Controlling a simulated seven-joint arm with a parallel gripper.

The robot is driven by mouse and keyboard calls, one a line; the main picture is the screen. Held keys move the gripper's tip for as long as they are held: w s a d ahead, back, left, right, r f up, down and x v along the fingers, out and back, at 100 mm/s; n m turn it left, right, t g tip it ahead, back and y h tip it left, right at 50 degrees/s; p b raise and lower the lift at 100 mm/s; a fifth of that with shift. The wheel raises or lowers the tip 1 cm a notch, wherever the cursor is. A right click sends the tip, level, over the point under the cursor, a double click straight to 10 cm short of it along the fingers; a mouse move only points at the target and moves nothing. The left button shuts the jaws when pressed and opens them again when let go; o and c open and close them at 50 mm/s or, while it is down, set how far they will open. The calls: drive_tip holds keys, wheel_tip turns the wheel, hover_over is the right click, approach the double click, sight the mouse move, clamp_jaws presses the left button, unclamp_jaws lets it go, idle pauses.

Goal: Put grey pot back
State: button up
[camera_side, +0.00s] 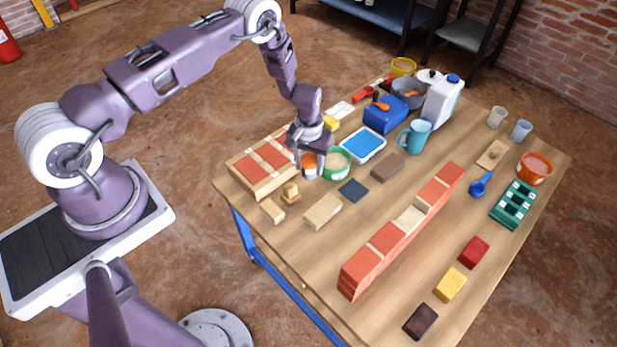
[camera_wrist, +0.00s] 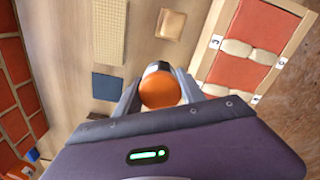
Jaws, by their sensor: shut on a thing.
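My gripper (camera_side: 312,158) is low over the table's left part, shut on a small round container (camera_side: 309,160) with an orange top and a whitish side. In the wrist view, the orange top of this container (camera_wrist: 162,91) sits between the fingers, with a white and dark edge beyond it. Its body is mostly hidden, so I cannot tell whether it is grey or touches the table. A larger grey pot (camera_side: 414,99) stands at the back, near the white jug, with something orange at it.
A green pot (camera_side: 336,163) is close on the gripper's right, and a brick panel (camera_side: 262,166) on its left. A blue tray (camera_side: 363,145) lies behind. A low brick wall (camera_side: 402,231) crosses the table. An orange pot (camera_side: 534,168) stands far right.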

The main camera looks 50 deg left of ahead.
sight(309, 175)
wheel_tip(309, 175, down, 5)
drive_tip(key=shift+r, duration=0.15)
drive_tip(key=o, duration=1.4)
